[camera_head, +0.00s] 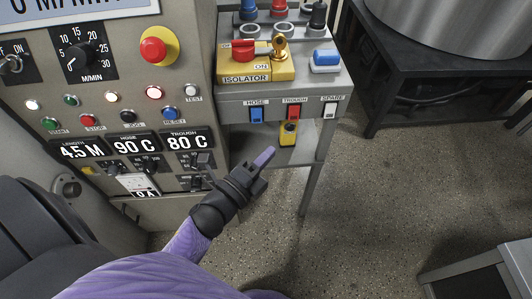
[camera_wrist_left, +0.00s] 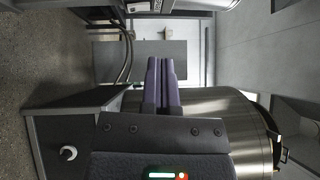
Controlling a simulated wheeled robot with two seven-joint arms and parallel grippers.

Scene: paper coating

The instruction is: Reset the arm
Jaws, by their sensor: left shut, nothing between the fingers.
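My left gripper (camera_head: 264,157) reaches in from the lower left in the head view, in front of the isolator stand. Its purple fingers are together with nothing between them. It seems to touch nothing, though its exact distance from the stand is hard to tell. In the left wrist view the fingers (camera_wrist_left: 161,62) lie side by side, pointing up the picture. My right gripper does not show clearly in either view.
A control panel (camera_head: 104,118) with buttons, knobs and readouts stands to the left. The isolator stand (camera_head: 284,95) carries a yellow isolator box (camera_head: 256,68) and switches. A dark table (camera_head: 430,62) holds a metal drum (camera_head: 455,22).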

